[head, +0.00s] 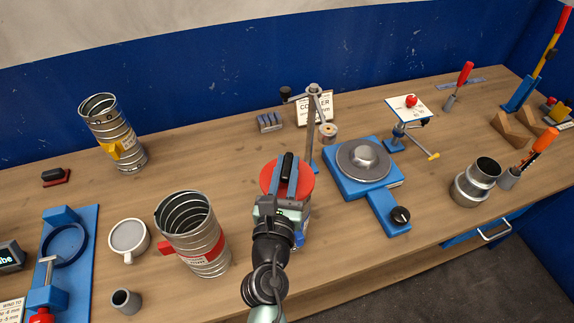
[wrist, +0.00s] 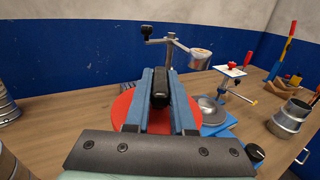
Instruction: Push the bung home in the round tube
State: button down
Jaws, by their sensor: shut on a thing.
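My gripper (head: 287,172) is shut on the black handle of a red round bung (head: 268,177). In the wrist view, the blue fingers of my gripper (wrist: 160,85) stand on either side of the black handle, with the red disc of the bung (wrist: 122,106) behind them. Another ribbed tube with a yellow label (head: 104,122) stands farther back left, also open. The underside of the bung is hidden.
A blue stand with a grey turntable (head: 388,212) is right of my gripper, and a crank post (head: 312,125) stands behind it. A mug (head: 129,238) and small grey cup (head: 125,300) are left of the red-banded tube. A metal collar (head: 470,188) is far right.

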jog(key=c, duration=0.7)
grip_release()
jog(key=shift+s+a+f, duration=0.1)
jog(key=shift+s+f, duration=0.05)
jog(key=shift+s, duration=0.4)
jog(key=shift+s+a+b, duration=0.3)
jog(key=shift+s+b, duration=0.3)
jog(key=shift+s, duration=1.35)
jog(key=shift+s+a+b, duration=0.3)
jog(key=shift+s+b, duration=0.3)
jog(key=shift+s, duration=1.4)
jog(key=shift+s+a+b, duration=0.3)
jog(key=shift+s+b, duration=0.3)
jog(key=shift+s, duration=1.35)
